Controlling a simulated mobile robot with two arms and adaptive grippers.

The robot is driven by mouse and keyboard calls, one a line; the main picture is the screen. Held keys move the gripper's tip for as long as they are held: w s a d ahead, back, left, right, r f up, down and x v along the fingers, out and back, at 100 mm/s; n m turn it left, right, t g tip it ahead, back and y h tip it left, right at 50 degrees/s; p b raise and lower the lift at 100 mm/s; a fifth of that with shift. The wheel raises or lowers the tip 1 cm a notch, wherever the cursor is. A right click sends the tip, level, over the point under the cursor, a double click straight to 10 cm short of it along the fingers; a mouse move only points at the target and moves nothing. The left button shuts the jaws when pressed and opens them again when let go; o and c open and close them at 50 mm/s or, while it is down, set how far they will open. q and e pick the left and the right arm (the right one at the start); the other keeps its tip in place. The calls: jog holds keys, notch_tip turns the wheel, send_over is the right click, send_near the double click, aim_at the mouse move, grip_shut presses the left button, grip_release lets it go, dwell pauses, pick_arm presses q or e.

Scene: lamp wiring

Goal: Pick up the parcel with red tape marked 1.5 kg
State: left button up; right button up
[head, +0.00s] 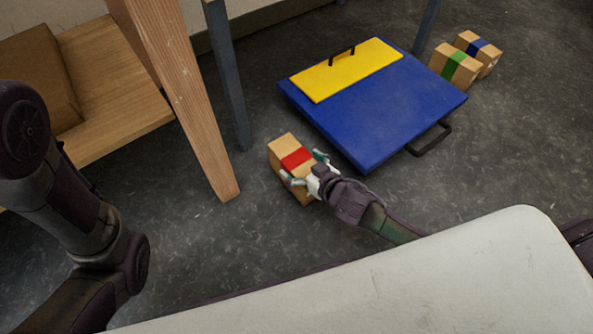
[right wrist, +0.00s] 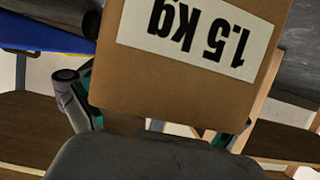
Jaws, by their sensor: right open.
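The parcel with red tape (head: 282,148) stands on the dark floor, left of the blue board. In the right wrist view the parcel (right wrist: 130,88) fills the upper middle, its white label reading 1.5 kg upside down. My right gripper (head: 304,167) is open at the parcel, with a finger on either side of it. In the right wrist view one finger shows at the parcel's left; the other is mostly hidden behind it. I cannot tell whether the fingers touch the parcel. My left gripper is out of view; only my left arm shows.
A blue board (head: 400,110) with a yellow panel (head: 348,70) and black handles lies right of the parcel. Parcels with green tape (head: 455,66) and blue tape (head: 479,50) stand at the far right. A wooden leg (head: 180,95) and a grey post (head: 228,80) rise close to the left.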

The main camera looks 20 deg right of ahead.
jog(key=shift+c, duration=0.3)
jog(key=c, duration=1.6)
jog(key=shift+r, duration=0.25)
jog(key=shift+c, duration=0.5)
